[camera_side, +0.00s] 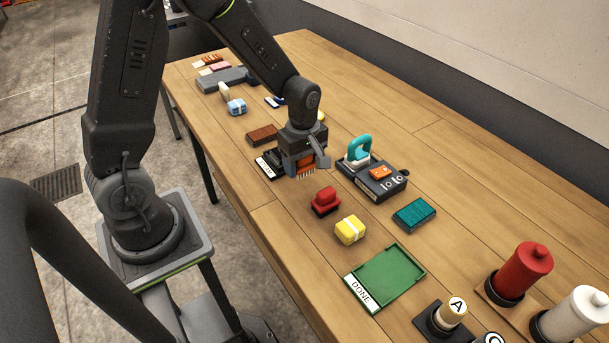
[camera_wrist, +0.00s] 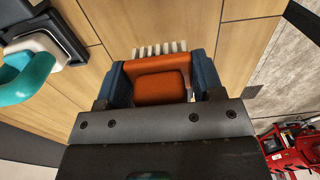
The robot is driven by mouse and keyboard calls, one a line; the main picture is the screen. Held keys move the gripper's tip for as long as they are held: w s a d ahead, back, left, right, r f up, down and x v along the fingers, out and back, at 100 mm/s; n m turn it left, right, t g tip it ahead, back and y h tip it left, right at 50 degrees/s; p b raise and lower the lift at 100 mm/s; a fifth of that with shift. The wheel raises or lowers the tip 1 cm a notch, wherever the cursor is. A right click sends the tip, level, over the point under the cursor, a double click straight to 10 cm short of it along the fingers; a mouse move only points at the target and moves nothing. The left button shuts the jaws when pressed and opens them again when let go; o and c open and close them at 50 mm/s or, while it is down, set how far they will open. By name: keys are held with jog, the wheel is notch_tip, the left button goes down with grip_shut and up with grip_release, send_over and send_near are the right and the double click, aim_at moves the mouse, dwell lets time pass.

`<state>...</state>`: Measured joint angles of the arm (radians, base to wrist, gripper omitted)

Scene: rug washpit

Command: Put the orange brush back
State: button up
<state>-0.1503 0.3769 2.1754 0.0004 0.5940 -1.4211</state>
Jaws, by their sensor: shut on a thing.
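The orange brush (camera_side: 306,165) is between the jaws of my gripper (camera_side: 303,162), which is shut on it. In the wrist view the brush (camera_wrist: 158,88) sits between two blue finger pads, with pale bristles showing at its far edge. In the side view its bristles point down, close to the table top. A low dark holder with a white label (camera_side: 266,168) lies just left of the brush, partly hidden by my gripper. I cannot tell whether the brush touches the holder or the table.
A teal-handled tool (camera_side: 357,150) and a dark box with an orange top piece (camera_side: 381,173) stand close on the right. Red (camera_side: 326,201), yellow (camera_side: 350,230) and teal (camera_side: 414,214) blocks lie nearer the green DONE tray (camera_side: 386,278). A brown block (camera_side: 262,135) lies behind left.

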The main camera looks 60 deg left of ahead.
aim_at(305, 185)
jog(key=shift+w+d+f, duration=0.1)
jog(key=shift+d+f, duration=0.1)
jog(key=shift+f, duration=1.95)
jog(key=shift+f, duration=0.1)
jog(key=o, duration=1)
